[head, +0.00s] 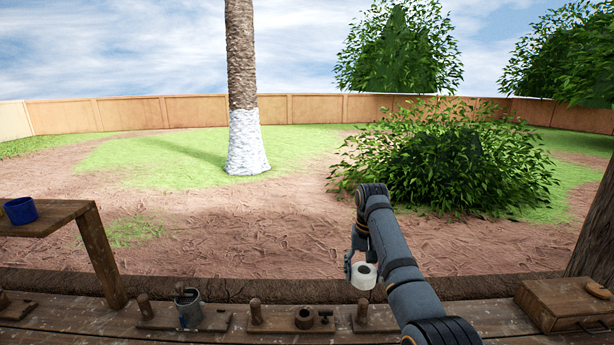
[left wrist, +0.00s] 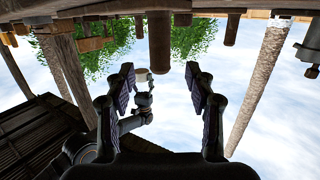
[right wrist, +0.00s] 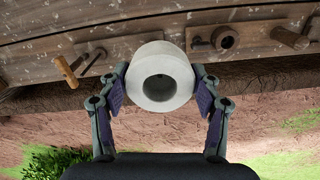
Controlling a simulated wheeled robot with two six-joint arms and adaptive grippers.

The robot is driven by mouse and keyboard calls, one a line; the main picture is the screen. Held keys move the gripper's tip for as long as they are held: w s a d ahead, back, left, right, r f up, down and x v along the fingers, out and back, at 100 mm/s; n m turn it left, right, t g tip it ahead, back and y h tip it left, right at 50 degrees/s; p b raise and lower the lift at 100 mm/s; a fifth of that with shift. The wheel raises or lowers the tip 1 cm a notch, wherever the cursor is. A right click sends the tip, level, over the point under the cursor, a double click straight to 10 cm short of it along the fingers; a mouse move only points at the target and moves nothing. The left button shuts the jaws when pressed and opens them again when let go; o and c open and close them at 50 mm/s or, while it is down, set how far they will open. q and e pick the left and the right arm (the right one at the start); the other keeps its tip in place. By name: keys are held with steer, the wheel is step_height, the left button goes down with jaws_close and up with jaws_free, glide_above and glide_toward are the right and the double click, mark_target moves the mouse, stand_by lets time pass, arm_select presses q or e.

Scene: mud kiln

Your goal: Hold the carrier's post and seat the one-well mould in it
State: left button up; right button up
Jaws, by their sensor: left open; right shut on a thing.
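The mould my right gripper (head: 358,258) is shut on is a pale round block (head: 364,276) with one well. It is held above the bench's far edge, and its open well faces the camera in the right wrist view (right wrist: 162,88). Wooden carriers with upright posts stand in a row on the bench; one post (head: 362,311) is below and near the mould, its board partly behind my right arm. My left gripper (left wrist: 161,72) is open and empty, out of the head view. In the inverted left wrist view, a dark post (left wrist: 159,42) shows between its fingers, not gripped.
Another carrier board (head: 280,322) bears a post and a dark ring (head: 304,318). A grey metal cup (head: 188,305) stands on a carrier further left. A wooden box (head: 562,305) sits at the right. A blue cup (head: 20,210) stands on a raised shelf (head: 55,214).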

mark_target(364, 270)
arm_select(q)
steer(key=x, duration=0.8)
steer(key=shift+c, duration=0.4)
jaws_close()
stand_by(0.3)
arm_select(e)
steer(key=shift+r, duration=2)
arm_select(q)
steer(key=shift+o, duration=0.3)
jaws_free()
